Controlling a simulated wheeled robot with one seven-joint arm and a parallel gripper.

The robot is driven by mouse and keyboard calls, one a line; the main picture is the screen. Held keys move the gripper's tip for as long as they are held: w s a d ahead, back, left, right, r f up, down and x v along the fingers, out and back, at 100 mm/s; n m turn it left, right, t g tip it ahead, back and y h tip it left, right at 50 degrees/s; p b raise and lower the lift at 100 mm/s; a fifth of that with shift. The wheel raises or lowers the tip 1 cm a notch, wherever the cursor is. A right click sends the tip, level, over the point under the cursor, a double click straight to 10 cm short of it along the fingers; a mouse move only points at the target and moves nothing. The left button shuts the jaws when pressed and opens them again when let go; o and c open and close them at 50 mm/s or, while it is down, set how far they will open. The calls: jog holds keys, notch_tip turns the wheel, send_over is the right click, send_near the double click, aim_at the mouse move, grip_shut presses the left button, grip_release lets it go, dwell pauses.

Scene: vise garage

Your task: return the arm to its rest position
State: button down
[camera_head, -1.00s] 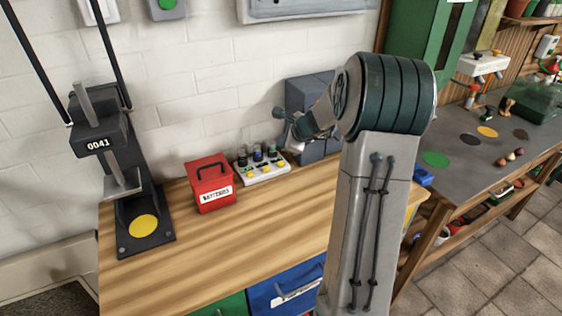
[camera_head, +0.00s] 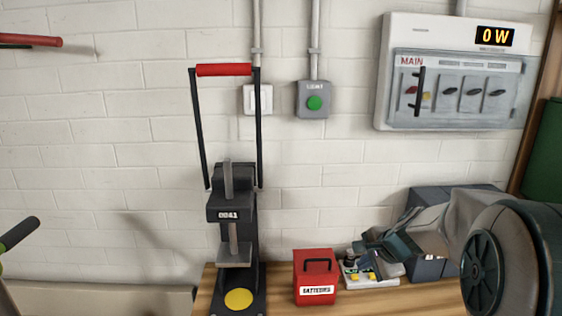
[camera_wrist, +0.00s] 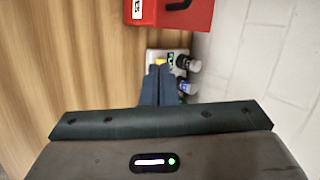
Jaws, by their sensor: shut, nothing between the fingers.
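My arm reaches in from the lower right of the head view, bent at a large dark green joint. My gripper (camera_head: 366,250) is in front of the white rack of small bottles (camera_head: 383,280) at the back of the workbench (camera_head: 420,297). In the wrist view, the dark fingers of my gripper (camera_wrist: 159,78) are together with nothing between them. They point toward the rack (camera_wrist: 182,62) and hide part of it. Whether they touch it I cannot tell.
A red batteries box (camera_head: 315,268) stands just left of the rack. Further left is a black press (camera_head: 231,205) with a red-handled lever. A grey box (camera_head: 428,268) is behind my arm. A breaker panel (camera_head: 455,75) reading 0 W and a green button (camera_head: 314,103) are on the wall.

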jog(key=s+a+n+g+h, duration=0.1)
jog(key=s+a+n, duration=0.2)
jog(key=s+n, duration=0.4)
jog(key=s+a+n+g+h, duration=0.2)
jog(key=s+n, duration=0.6)
jog(key=s, duration=0.9)
jog(key=shift+s+a+r, duration=0.15)
jog(key=shift+a+r, duration=0.15)
jog(key=shift+a, duration=0.15)
